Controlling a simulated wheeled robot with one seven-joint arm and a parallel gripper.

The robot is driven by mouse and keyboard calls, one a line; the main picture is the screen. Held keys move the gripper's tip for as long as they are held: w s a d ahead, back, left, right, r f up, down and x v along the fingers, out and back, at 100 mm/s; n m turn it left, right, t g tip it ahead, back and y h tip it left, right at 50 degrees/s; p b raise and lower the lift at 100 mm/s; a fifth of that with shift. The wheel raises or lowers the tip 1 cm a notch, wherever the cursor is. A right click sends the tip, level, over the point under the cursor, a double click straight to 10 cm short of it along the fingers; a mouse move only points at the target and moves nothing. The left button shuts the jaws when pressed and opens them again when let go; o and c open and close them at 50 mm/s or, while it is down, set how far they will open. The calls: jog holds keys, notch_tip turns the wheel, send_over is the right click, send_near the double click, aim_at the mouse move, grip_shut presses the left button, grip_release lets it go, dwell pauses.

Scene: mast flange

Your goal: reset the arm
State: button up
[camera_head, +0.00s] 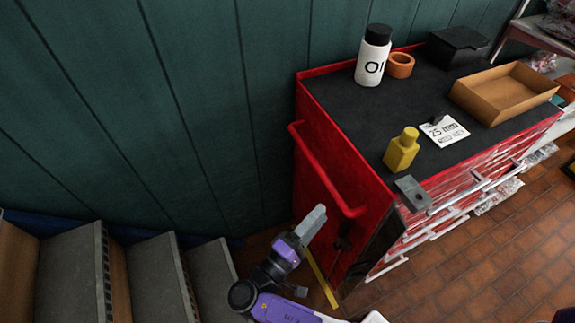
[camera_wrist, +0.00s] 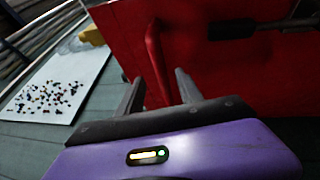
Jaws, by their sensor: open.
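My gripper (camera_head: 316,218) is beside the left end of a red tool cabinet (camera_head: 335,160), below its red side handle (camera_head: 325,168). In the wrist view my gripper (camera_wrist: 160,88) has its two dark fingers spread apart. Nothing is seen between the fingertips except the red handle (camera_wrist: 153,60) and the red panel beyond. I cannot tell from these views whether a finger touches the handle. My purple arm reaches up from the bottom of the head view.
Grey steps (camera_head: 150,278) rise at lower left. Brick floor (camera_head: 500,240) is open at right.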

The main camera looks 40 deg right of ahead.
jog(key=shift+w, duration=0.1)
jog(key=w+a+f+n+t+y, duration=0.3)
jog(key=w+f+n+t+y, duration=0.15)
jog(key=w+f+y, duration=0.3)
jog(key=s+a+f+t+y, duration=0.2)
jog(key=a+y, duration=0.3)
jog(key=a, duration=0.1)
jog(key=s+a+f+t+y, duration=0.1)
jog(key=s+a+f+y, duration=0.15)
jog(key=a+y, duration=0.25)
jog(key=s+a+r+m+t+y, duration=0.1)
jog(key=s+r+m+t+y, duration=0.1)
jog(key=s+r, duration=0.45)
jog(key=s+r+m+t+y, duration=0.2)
jog(key=s+r+t, duration=0.15)
jog(key=r, duration=0.65)
jog(key=s+d+r+m+h, duration=0.1)
jog(key=s+d+r+m, duration=0.1)
jog(key=s+d+r, duration=0.3)
jog(key=shift+s+d+r+m+g+h, duration=0.2)
jog(key=shift+s+r+m+g+h, duration=0.15)
jog(key=shift+s+r, duration=2.6)
